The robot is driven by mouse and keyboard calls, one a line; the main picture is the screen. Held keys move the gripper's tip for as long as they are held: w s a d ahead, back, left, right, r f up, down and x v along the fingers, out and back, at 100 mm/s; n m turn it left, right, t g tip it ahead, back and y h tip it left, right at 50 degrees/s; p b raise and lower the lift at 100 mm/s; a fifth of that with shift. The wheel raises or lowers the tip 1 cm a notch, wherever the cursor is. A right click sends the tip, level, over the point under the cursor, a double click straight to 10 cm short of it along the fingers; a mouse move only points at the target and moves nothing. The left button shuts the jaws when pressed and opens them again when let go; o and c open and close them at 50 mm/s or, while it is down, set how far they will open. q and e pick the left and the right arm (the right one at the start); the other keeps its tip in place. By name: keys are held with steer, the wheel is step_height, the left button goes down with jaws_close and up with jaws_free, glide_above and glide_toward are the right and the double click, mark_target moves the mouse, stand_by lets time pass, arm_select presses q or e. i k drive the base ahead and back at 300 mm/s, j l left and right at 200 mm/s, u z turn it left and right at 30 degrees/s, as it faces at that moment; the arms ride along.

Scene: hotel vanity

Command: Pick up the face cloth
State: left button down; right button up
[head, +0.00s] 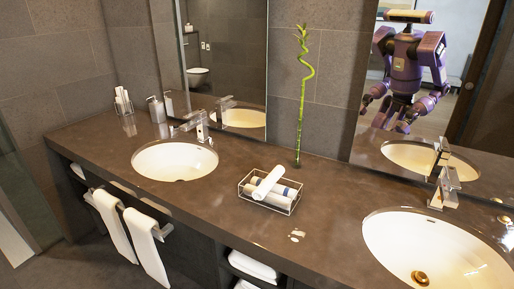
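A white rolled cloth (268,181), which looks like the face cloth, lies slantwise on top of other rolls in a wire basket (246,193). The basket stands on the brown counter (215,215) between the two sinks. A darker-banded roll (283,189) lies beneath it. Neither of my grippers is directly in view. A purple robot (405,70) shows as a reflection in the right mirror, too small to tell whether its hands are open or shut.
The left sink (175,160) and right sink (435,250) have faucets behind them. A tall bamboo stalk (301,95) rises behind the basket. A soap dispenser (156,109) and tumbler (124,102) stand back left. White towels (146,245) hang at the front; folded ones (254,265) sit below.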

mark_target(261, 191)
steer(key=i+j+z, duration=0.1)
steer(key=j, duration=0.25)
steer(key=i+j+z, duration=0.1)
steer(key=j, duration=0.25)
steer(key=i+j+z, duration=0.15)
steer(key=j, duration=0.2)
steer(key=i+j+z, duration=0.1)
steer(key=j, duration=0.25)
steer(key=i+j+z, duration=0.1)
steer(key=j, duration=0.3)
steer(key=i, duration=0.1)
